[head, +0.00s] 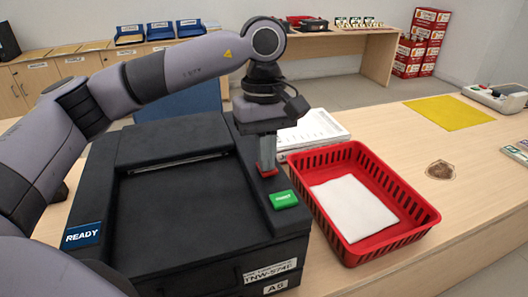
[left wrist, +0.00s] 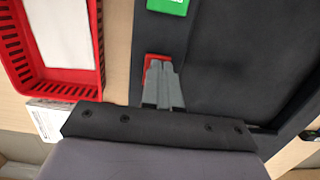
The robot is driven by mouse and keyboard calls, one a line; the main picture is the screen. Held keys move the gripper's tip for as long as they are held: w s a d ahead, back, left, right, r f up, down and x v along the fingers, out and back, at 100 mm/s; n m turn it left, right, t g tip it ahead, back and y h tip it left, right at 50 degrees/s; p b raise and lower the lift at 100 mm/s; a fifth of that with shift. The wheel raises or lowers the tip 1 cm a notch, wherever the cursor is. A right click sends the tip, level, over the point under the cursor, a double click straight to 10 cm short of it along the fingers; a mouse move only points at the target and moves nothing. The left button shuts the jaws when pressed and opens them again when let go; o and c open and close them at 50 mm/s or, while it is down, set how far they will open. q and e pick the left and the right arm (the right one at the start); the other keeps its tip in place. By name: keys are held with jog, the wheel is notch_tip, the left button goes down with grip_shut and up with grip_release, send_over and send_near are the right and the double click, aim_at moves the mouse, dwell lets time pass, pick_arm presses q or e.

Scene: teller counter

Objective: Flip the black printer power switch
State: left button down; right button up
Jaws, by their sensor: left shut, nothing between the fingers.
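The black printer (head: 190,215) stands on the counter in front of me, with a blue READY label on its left front. A red power switch (head: 268,174) is set in the right strip of its top, just behind a green block (head: 283,199). My left gripper (head: 266,166) points down over the switch, shut and empty. In the left wrist view the fingertips (left wrist: 159,70) overlap the red switch (left wrist: 152,58) and hide part of it. I cannot tell whether they press on it or which way the switch is tilted. My right gripper is not in view.
A red basket (head: 405,222) with white paper stands close to the printer's right side. A white paper stack (head: 318,128) lies behind the basket. A yellow mat (head: 449,112) and a brown patch (head: 440,170) lie farther right, with bare counter between them.

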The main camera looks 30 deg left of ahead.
pick_arm(q)
notch_tip(320, 180, up, 7)
jog(key=shift+w+a, duration=0.35)
jog(key=shift+a, duration=0.1)
dwell(0.3)
